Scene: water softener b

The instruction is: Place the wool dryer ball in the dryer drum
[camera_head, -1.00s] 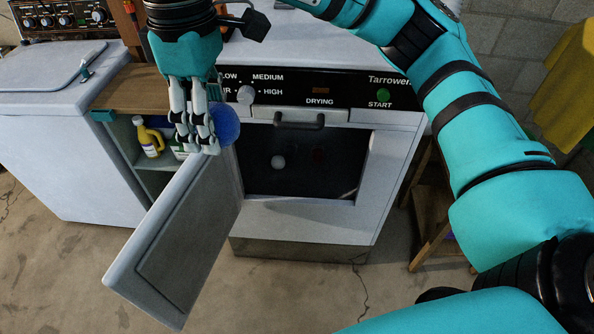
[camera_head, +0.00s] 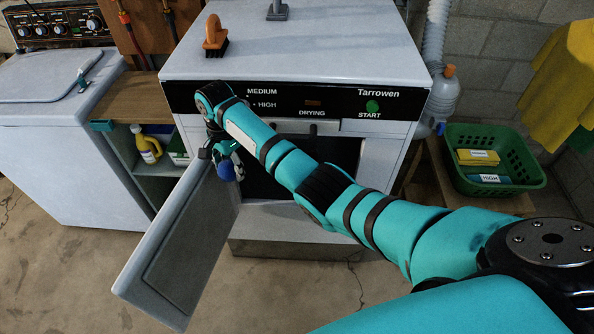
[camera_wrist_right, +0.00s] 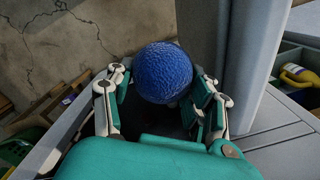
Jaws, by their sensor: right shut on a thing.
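The wool dryer ball (camera_head: 227,171) is blue and round. My right gripper (camera_head: 223,157) is shut on it, and in the right wrist view the ball (camera_wrist_right: 165,72) sits between the fingers. In the head view the gripper and ball are at the left side of the dryer opening, by the hinge side of the open dryer door (camera_head: 183,248). The dark dryer drum (camera_head: 262,182) shows only in part, because my right arm crosses in front of it. I cannot tell whether the ball is inside the opening. My left gripper is out of view.
The door stands swung out to the left. The dryer top (camera_head: 330,45) holds an orange-handled brush (camera_head: 215,38). A shelf with a yellow bottle (camera_head: 146,145) is left of the dryer. A green basket (camera_head: 492,160) stands at the right.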

